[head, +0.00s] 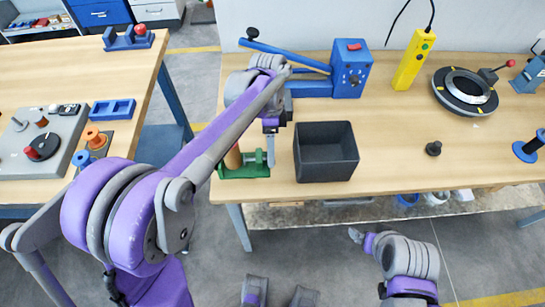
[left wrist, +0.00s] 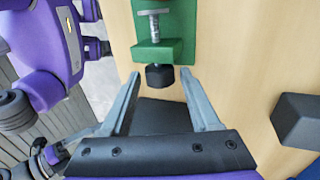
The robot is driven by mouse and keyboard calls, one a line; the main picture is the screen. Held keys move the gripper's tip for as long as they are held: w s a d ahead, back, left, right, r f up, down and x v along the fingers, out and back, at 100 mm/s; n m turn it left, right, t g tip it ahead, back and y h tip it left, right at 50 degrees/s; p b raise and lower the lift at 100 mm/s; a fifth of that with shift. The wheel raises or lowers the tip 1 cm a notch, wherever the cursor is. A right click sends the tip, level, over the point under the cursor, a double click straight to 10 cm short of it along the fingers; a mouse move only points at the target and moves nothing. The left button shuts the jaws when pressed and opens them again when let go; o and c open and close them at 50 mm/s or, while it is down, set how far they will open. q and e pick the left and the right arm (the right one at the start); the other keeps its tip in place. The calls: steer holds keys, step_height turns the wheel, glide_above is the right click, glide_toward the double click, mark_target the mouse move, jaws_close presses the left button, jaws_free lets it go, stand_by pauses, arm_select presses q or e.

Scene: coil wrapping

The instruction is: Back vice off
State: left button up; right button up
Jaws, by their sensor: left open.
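The green vice (head: 250,168) is at the front left edge of the right-hand bench in the head view. The left wrist view shows its green body (left wrist: 160,52), a grey screw (left wrist: 154,25) and a dark end knob (left wrist: 160,77). My left gripper (head: 270,150) is by the vice's right side. In the left wrist view the open gripper (left wrist: 160,75) has one finger on either side of the knob, with gaps visible; whether they touch it cannot be told.
A black bin (head: 326,166) stands just right of the vice. A blue press (head: 350,70) with a long lever is behind it. A yellow control box (head: 413,60) and a black ring fixture (head: 465,91) are farther right. The bench front right of the bin is mostly clear.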

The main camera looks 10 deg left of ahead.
arm_select(q)
steer(key=c, duration=0.8)
steer(key=shift+s+d+r+t+y+p, duration=0.1)
steer(key=shift+s+t+y+p, duration=0.15)
steer(key=shift+t, duration=0.3)
steer(key=shift+s+d+r+t+y+p, duration=0.15)
steer(key=shift+t+p, duration=0.15)
steer(key=shift+t, duration=0.25)
steer(key=shift+a+f+t, duration=0.15)
steer(key=shift+t, duration=0.55)
